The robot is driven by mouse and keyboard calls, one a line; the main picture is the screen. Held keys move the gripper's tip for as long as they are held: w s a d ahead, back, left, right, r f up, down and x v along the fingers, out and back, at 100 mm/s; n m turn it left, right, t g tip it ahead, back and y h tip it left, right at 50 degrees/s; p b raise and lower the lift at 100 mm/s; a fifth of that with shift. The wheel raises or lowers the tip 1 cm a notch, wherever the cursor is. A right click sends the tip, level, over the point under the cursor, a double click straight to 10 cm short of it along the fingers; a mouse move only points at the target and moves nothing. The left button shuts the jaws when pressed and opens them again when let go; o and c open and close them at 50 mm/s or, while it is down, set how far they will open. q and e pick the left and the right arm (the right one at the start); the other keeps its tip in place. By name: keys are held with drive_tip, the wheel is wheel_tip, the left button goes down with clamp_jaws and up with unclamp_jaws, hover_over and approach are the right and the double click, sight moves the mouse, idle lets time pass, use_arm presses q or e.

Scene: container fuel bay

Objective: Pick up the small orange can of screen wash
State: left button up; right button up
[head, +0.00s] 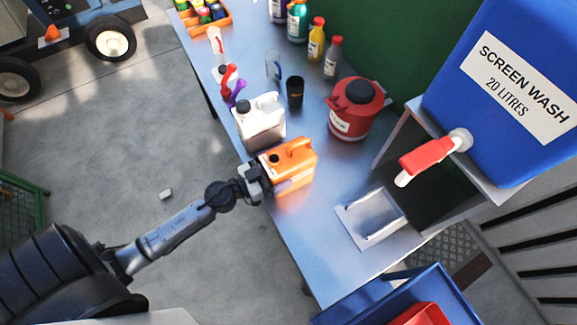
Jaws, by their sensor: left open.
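The small orange can (295,168) stands on the metal bench, near its left edge, with a moulded handle on top and a dark cap. My left gripper (261,182) is at the can's left side, very close to it or touching; it is open. The fingertips are partly hidden against the can, so I cannot tell whether they straddle any part of it. My right gripper is not in the head view.
A white can (259,124) stands right behind the orange one. A red round can (353,108), a black cup (295,92) and bottles stand farther back. A blue screen wash tank (505,85) with a red tap (427,155) is at right, above a metal tray (370,217).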

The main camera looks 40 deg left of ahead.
use_arm(q)
drive_tip(key=shift+w+d, duration=0.15)
drive_tip(key=shift+w, duration=0.1)
drive_tip(key=c, duration=1)
